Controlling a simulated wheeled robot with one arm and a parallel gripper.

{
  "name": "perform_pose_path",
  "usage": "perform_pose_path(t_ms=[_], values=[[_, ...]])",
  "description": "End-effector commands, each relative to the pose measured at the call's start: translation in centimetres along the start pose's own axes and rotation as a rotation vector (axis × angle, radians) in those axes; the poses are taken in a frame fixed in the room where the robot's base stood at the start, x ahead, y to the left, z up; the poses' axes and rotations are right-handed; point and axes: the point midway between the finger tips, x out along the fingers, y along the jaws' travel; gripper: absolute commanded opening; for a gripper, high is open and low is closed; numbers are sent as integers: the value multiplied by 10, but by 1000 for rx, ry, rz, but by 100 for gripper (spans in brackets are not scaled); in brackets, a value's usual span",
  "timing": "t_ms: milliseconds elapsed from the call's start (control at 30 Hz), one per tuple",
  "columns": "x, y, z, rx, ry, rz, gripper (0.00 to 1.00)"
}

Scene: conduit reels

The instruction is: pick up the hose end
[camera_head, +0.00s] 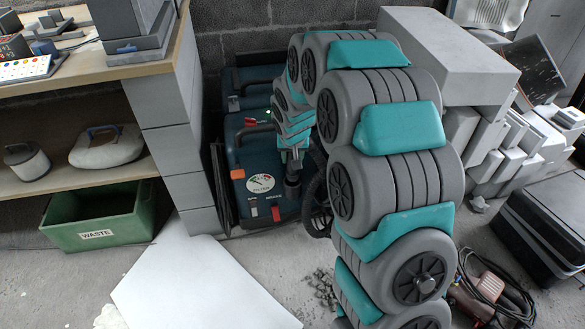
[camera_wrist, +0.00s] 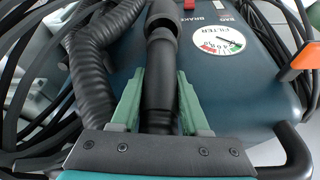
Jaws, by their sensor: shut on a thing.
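The hose end (camera_wrist: 160,80) is a black stepped tube. It lies between the two green fingers of my gripper (camera_wrist: 161,92) in the wrist view, and the fingers are shut on it. In the head view the hose end (camera_head: 292,187) hangs below my gripper (camera_head: 293,152), in front of the dark blue vacuum unit (camera_head: 250,165). The ribbed black hose (camera_wrist: 88,75) shows left of the fingers in the wrist view. My arm hides part of the hose in the head view.
The blue unit has a round filter gauge (camera_wrist: 222,40), a red brake switch and an orange tab. A shelf (camera_head: 85,180) with a green waste bin (camera_head: 100,220) stands left. A white board (camera_head: 195,285) lies on the floor. Grey blocks (camera_head: 450,60) and a black case (camera_head: 550,225) are right.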

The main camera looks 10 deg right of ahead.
Motion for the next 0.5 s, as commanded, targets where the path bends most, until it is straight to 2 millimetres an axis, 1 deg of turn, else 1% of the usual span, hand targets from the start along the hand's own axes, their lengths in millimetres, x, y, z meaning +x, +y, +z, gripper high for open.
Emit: perform_pose_path(t_ms=[33,467,500], values=[[-9,-1,-5,0,6,-3,0],[-90,-1,-38,1,5,-3,0],[-99,-1,-42,1,8,-4,0]])
